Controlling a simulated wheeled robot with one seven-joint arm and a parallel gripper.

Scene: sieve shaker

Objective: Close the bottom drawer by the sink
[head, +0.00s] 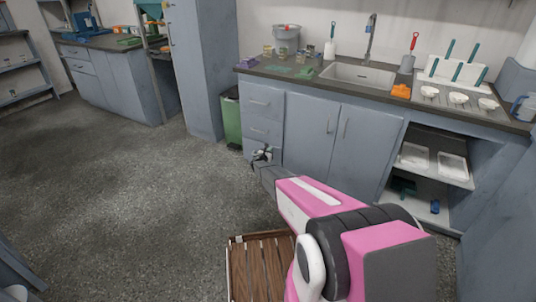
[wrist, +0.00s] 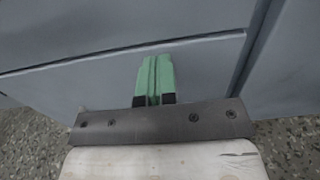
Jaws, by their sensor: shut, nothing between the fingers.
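The grey-blue drawer stack stands left of the sink (head: 358,76), with its upper drawer (head: 263,101) and middle drawer (head: 264,129) flush. My gripper (head: 262,153) is low in front of the bottom drawer and hides much of its front. In the wrist view the green fingers (wrist: 154,62) are shut together, empty, and overlap the dark seam along the top of the bottom drawer front (wrist: 60,92). The fingers are at or very near the front; I cannot tell if they touch. The drawer looks nearly flush, but any small gap is hard to judge.
A green bin (head: 231,118) stands just left of the drawers. Cupboard doors (head: 325,130) are shut to the right, with open shelves (head: 433,168) beyond. A wooden slatted crate (head: 260,268) is low in front. Open floor (head: 120,190) lies to the left.

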